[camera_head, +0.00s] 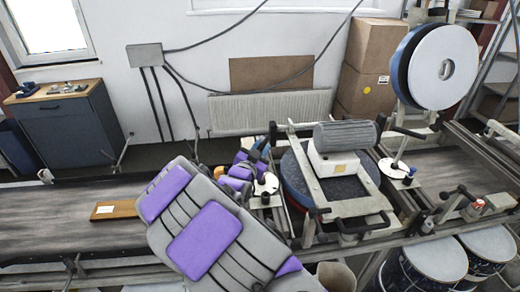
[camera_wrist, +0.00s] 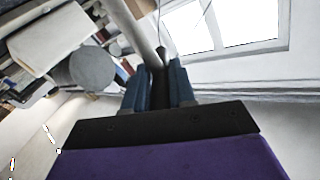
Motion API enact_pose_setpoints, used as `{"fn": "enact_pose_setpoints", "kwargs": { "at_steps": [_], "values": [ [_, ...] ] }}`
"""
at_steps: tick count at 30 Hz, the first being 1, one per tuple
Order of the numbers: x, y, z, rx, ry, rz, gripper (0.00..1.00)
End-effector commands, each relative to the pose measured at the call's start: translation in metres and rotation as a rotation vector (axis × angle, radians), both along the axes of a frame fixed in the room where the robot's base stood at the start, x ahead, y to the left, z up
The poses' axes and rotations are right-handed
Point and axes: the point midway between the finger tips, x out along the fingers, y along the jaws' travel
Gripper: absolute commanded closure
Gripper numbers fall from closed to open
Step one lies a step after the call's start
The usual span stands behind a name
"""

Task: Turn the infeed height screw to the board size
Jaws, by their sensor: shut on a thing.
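My gripper (camera_wrist: 159,70) shows in the wrist view with its two blue fingers on either side of a slim dark handle (camera_wrist: 161,53), and it is shut on it. I take this handle to be that of the infeed height screw; most of it is hidden between the fingers. In the head view my gripper (camera_head: 258,148) is beside the machine's left end, partly hidden by my purple and grey arm. A black upright handle (camera_head: 272,132) stands there. A brown board (camera_head: 115,209) with a pale label lies flat on the left belt, apart from the machine.
The dark conveyor belt (camera_head: 60,232) runs left of the machine. A grey motor (camera_head: 345,135) and a large white-faced reel (camera_head: 443,66) stand to the right. Black clamp handles (camera_head: 365,228) stick out at the front. Drums (camera_head: 435,258) stand below right.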

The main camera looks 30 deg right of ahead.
Motion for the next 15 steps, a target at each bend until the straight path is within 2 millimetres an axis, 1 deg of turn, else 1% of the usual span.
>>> {"fn": "enact_pose_setpoints", "kwargs": {
  "at_steps": [1,5,15],
  "values": [
    [0.0005,0.0008,-0.0001,0.0,0.0,0.001,0.88],
    [0.001,0.0023,0.0,-0.001,0.0,0.002,1.0],
    [0.0025,0.0036,-0.0005,0.004,0.003,-0.018,1.0]
  ]
}}
